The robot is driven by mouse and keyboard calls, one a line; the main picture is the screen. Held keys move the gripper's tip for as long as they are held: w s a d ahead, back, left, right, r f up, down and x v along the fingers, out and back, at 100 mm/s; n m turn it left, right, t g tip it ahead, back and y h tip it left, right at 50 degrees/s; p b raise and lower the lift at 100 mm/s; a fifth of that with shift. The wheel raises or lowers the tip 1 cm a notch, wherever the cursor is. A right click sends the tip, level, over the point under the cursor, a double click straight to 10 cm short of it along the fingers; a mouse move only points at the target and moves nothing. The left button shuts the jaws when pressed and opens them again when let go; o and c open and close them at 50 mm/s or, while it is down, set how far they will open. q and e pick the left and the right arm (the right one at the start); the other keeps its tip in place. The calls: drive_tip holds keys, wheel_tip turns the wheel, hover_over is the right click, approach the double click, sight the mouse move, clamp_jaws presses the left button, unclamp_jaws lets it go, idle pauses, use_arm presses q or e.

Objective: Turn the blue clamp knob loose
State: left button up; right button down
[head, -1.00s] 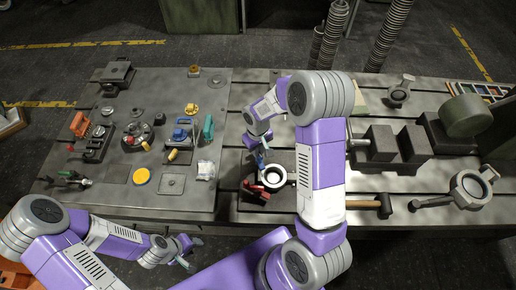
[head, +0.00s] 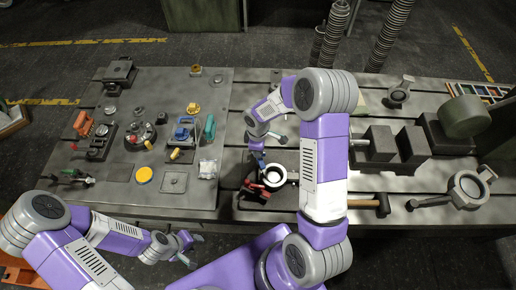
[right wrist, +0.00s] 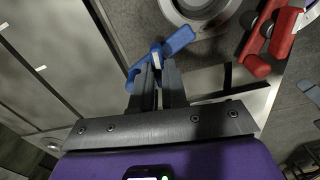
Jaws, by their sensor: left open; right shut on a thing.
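The blue clamp knob (right wrist: 180,40) is a winged bar, seen in the right wrist view beside a pale ring-shaped casting (right wrist: 200,8). My right gripper (right wrist: 157,75) is shut on the knob's middle, with one wing showing on each side of the fingers. In the head view my right gripper (head: 257,150) reaches down behind the casting (head: 273,175), and the knob is small and mostly hidden there. My left gripper (head: 190,252) is open and empty, in front of the table's near edge, far from the knob.
A red-handled clamp (head: 254,187) sits right beside the casting, near the right gripper. A hammer (head: 384,206) and dark blocks (head: 381,144) lie to the right. A plate with several fixtures, including a yellow disc (head: 143,174), fills the left.

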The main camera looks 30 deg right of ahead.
drive_tip(key=shift+n, duration=0.4)
drive_tip(key=c, duration=1.2)
unclamp_jaws()
drive_tip(key=shift+o, duration=0.2)
drive_tip(key=shift+r, duration=0.1)
wheel_tip(320, 180, up, 8)
drive_tip(key=shift+f+p, duration=0.25)
drive_tip(key=shift+p, duration=0.6)
drive_tip(key=shift+f, duration=0.1)
